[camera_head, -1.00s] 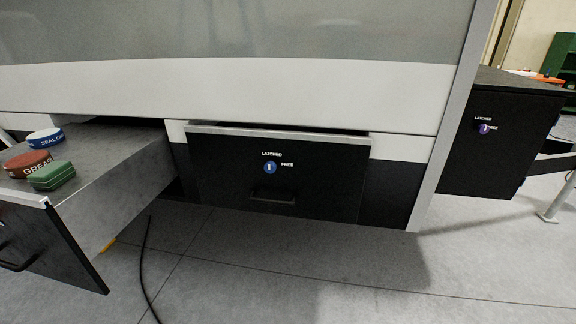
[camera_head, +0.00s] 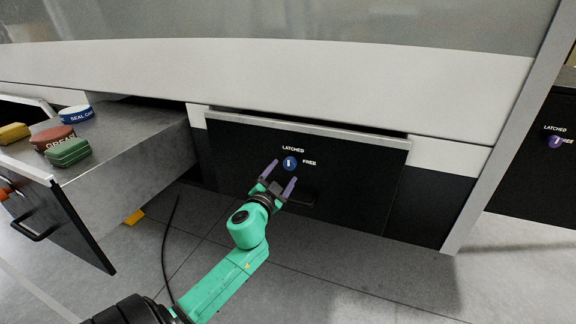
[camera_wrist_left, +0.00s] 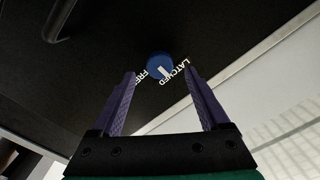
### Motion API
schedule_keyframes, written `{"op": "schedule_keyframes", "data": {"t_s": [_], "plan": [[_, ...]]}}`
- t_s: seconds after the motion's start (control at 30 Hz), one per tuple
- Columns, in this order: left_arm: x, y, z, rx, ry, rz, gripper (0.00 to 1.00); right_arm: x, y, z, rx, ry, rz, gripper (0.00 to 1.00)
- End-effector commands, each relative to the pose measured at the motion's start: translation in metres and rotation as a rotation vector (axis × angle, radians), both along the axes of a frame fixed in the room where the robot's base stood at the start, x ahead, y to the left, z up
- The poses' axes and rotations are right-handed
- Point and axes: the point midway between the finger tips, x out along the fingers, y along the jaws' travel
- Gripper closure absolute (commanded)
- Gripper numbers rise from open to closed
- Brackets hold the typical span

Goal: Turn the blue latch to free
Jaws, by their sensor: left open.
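The blue latch (camera_head: 290,163) is a round knob with a white mark on the black front of a closed drawer (camera_head: 235,160). The word LATCHED stands above it and FREE to its right. Its white mark looks roughly upright, towards LATCHED. My left gripper (camera_head: 279,172) is open, its two purple fingers just below and left of the latch in the head view. In the left wrist view the latch (camera_wrist_left: 160,66) lies beyond the fingertips, roughly between them, with nothing held. I cannot tell whether a finger touches the drawer front. My right gripper is not in view.
At left an open drawer (camera_head: 130,150) carries a green block (camera_head: 68,152), a red-brown GREASE container (camera_head: 52,138), a blue-and-white SEAL CAP container (camera_head: 76,114) and a yellow item (camera_head: 14,132). A purple latch (camera_head: 555,142) is on a black box at right. A cable (camera_head: 167,245) lies on the floor.

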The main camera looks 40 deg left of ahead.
Motion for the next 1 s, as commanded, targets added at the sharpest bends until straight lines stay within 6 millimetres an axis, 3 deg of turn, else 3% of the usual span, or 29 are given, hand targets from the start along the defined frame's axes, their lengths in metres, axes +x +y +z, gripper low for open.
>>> {"op": "schedule_keyframes", "data": {"t_s": [0.1,0.2,0.5,0.53,0.73,1.0], "plan": [[0.026,0.010,0.001,0.001,-0.001,0.002,0.21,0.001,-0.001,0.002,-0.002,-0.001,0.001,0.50],[0.039,0.013,0.000,0.000,0.000,0.000,0.21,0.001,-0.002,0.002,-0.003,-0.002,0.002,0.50],[0.046,0.016,-0.001,-0.001,0.002,0.000,0.21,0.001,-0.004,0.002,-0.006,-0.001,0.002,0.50],[0.046,0.016,-0.001,-0.001,0.002,0.000,0.25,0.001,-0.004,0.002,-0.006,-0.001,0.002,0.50],[0.046,0.016,-0.001,-0.001,0.003,0.000,1.00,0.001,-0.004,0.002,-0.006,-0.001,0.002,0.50],[0.046,0.016,-0.001,0.014,0.007,-0.001,1.00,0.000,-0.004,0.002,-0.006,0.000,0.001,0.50]]}}
